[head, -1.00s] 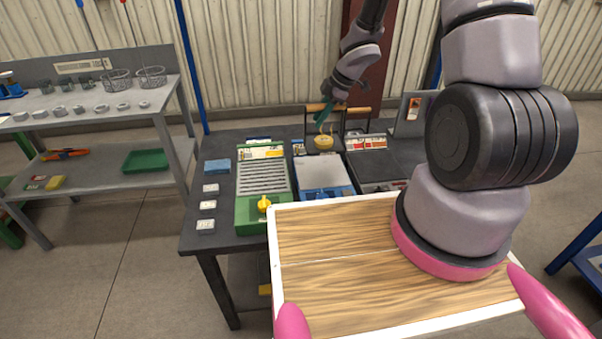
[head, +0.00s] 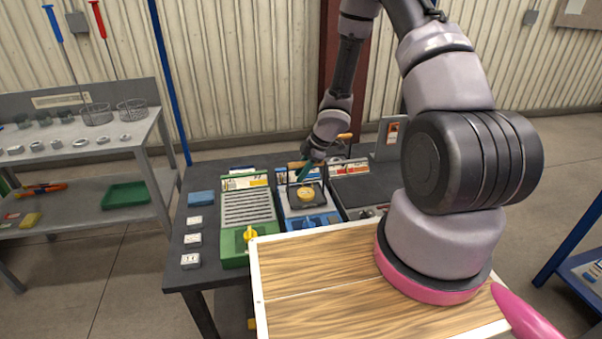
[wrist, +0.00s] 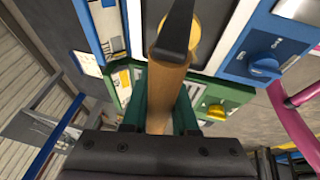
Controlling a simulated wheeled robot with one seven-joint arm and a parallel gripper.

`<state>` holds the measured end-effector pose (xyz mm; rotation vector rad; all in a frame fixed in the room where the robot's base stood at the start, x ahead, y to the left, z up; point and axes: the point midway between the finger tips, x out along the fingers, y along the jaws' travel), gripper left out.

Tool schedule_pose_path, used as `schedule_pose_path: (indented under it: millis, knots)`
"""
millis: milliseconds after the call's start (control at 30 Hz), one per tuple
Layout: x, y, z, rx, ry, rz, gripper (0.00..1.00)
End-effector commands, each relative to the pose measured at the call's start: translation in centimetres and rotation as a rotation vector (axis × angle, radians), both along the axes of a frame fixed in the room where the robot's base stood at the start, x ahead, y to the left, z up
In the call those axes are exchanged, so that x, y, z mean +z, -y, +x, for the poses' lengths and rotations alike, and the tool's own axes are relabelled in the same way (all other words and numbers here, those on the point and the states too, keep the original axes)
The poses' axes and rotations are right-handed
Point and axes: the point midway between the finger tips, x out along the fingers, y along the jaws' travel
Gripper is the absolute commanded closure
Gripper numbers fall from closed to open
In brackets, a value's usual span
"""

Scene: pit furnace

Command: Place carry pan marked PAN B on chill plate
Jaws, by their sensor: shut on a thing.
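My gripper (head: 304,171) is shut on the wooden handle (wrist: 166,92) of a dark carry pan (head: 296,199). The handle runs away from my jaws to a dark bracket in the wrist view. A round yellow piece (head: 306,193) sits in the pan; part of it shows in the wrist view (wrist: 197,42). The pan is over the pale top of a blue-framed unit (head: 312,222), which I take to be the chill plate. I cannot tell whether the pan touches it. The pan's marking is not readable.
A green unit with a slotted top (head: 249,207) and yellow knob is directly left. A blue block (head: 201,198) and several small tagged pieces lie on the table's left edge. Another wooden handle (head: 345,136) stands behind right. A wood-topped surface (head: 330,300) is in front.

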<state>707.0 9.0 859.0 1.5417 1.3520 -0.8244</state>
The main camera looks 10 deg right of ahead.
Motion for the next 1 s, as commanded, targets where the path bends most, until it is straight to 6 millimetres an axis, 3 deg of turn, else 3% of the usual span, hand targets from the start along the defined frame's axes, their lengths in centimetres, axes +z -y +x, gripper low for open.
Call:
schedule_pose_path:
  millis: [300,333,400,767,1000]
  knots:
    - [-0.2,0.0,0.0,-0.001,0.001,0.001,1.00]
    - [-0.2,0.0,0.0,-0.002,-0.001,0.001,0.65]
    - [-0.2,0.0,0.0,-0.002,0.000,0.001,0.43]
    - [0.1,0.0,0.0,0.001,0.001,0.001,0.43]
    - [3.4,1.4,-0.5,-0.003,0.005,0.001,0.43]
